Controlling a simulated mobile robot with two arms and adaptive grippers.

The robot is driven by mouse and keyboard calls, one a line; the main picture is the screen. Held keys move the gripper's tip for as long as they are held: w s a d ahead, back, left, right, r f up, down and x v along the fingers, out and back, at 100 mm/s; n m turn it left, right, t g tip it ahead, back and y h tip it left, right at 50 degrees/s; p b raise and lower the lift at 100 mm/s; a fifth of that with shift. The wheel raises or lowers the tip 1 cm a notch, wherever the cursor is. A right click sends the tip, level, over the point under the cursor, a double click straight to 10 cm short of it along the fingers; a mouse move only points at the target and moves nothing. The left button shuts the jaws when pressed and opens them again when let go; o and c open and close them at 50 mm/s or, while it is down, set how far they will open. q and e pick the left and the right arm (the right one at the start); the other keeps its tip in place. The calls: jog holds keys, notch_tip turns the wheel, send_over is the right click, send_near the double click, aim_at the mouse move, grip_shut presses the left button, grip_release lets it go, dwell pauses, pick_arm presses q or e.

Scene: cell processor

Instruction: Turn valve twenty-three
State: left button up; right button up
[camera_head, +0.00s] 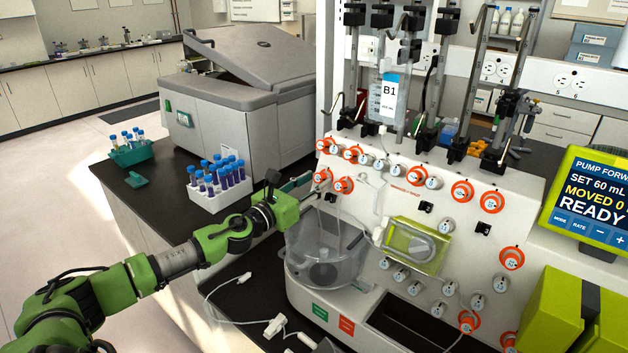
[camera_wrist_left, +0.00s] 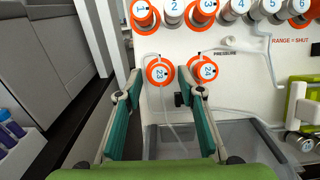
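Valve twenty-three (camera_wrist_left: 159,71), a white knob labelled 23 with an orange ring, is on the white front panel of the cell processor, left of valve 24 (camera_wrist_left: 208,71). In the head view valve twenty-three (camera_head: 322,176) is partly behind my fingers. My left gripper (camera_wrist_left: 167,88) is open and empty, with its teal-padded fingers spread. Valve twenty-three shows between the fingertips, nearer the left one; the right fingertip is close below valve 24. I cannot tell whether either finger touches the panel. In the head view my left gripper (camera_head: 308,184) reaches the panel from the left. My right gripper is not in view.
Valves 1 (camera_wrist_left: 142,12) and 3 (camera_wrist_left: 203,12) sit just above. Clear tubing (camera_wrist_left: 170,110) hangs from valve twenty-three. A clear round bowl (camera_head: 325,258) stands below the gripper. A white rack of tubes (camera_head: 219,200) and a grey centrifuge (camera_head: 245,110) stand to the left.

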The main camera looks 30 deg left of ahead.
pick_arm(q)
jog(key=shift+w, duration=0.1)
grip_shut()
jog(key=shift+d+r+n+y+p, duration=0.1)
jog(key=shift+r+n+y+p, duration=0.1)
jog(key=shift+n+p, duration=0.4)
jog(key=shift+d+r+n+y+p, duration=0.1)
jog(key=shift+n+y+p, duration=0.1)
jog(key=shift+n+p, duration=0.4)
jog(key=n+g+y+p, duration=0.1)
jog(key=n+p, duration=0.2)
jog(key=n, duration=0.1)
jog(key=n+y+p, duration=0.2)
jog(key=n+p, duration=0.2)
jog(key=n+g+y+p, duration=0.1)
jog(key=n+p, duration=0.2)
jog(key=shift+w+d+r+n+g+y+p, duration=0.1)
jog(key=shift+d+r+n+g+y+p, duration=0.2)
jog(key=shift+d+n, duration=0.1)
jog(key=n+g+p, duration=0.1)
jog(key=n, duration=0.2)
jog(key=shift+p, duration=0.4)
jog(key=shift+n+g+y, duration=0.3)
jog(key=shift+n+g, duration=0.4)
jog(key=shift+n, duration=1.1)
jog(key=shift+f, duration=0.1)
